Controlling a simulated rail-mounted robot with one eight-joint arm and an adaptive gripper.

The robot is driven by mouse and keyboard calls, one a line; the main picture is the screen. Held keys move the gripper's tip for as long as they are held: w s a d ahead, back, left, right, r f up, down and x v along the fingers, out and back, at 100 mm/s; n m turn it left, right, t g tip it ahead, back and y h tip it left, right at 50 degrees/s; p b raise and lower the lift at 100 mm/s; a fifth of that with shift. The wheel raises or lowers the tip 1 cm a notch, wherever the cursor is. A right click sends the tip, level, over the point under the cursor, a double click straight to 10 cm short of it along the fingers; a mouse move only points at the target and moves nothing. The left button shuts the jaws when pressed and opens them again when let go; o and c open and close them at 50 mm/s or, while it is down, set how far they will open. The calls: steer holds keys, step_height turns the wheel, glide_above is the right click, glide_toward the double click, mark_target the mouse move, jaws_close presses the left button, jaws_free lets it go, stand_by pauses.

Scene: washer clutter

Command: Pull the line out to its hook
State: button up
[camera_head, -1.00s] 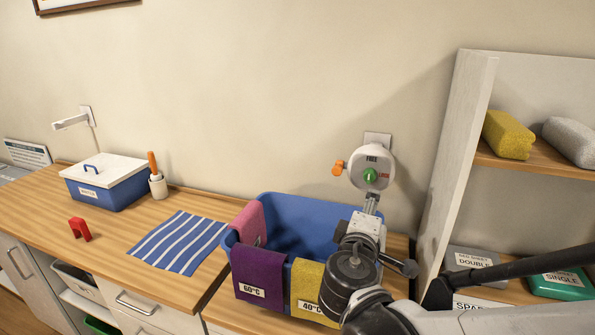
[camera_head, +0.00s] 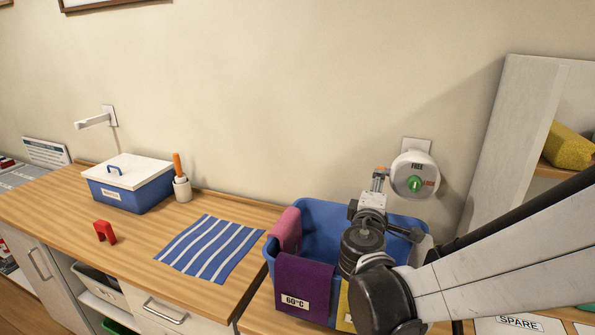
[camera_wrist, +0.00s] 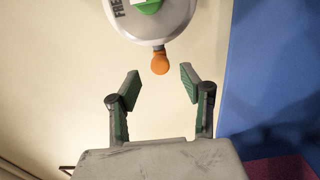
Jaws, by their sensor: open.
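The line reel (camera_head: 412,176) is a round white housing on the wall, with a green knob (camera_head: 415,185) and the words FREE and LOCK. An orange pull end (camera_wrist: 160,62) sticks out of its rim. In the wrist view it lies just beyond and between my open fingertips, apart from both. In the head view my gripper (camera_head: 379,180) is beside the reel's left side and partly hides the orange end. The white hook (camera_head: 94,121) is an arm on a wall plate at the far left. No line shows between reel and hook.
Below my gripper stands a blue basket (camera_head: 325,215) with pink, purple and yellow cloths over its rim. A white shelf unit (camera_head: 500,150) is at the right.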

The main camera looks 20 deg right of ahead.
steer(key=shift+x, duration=2.6)
steer(key=shift+c, duration=0.2)
jaws_close()
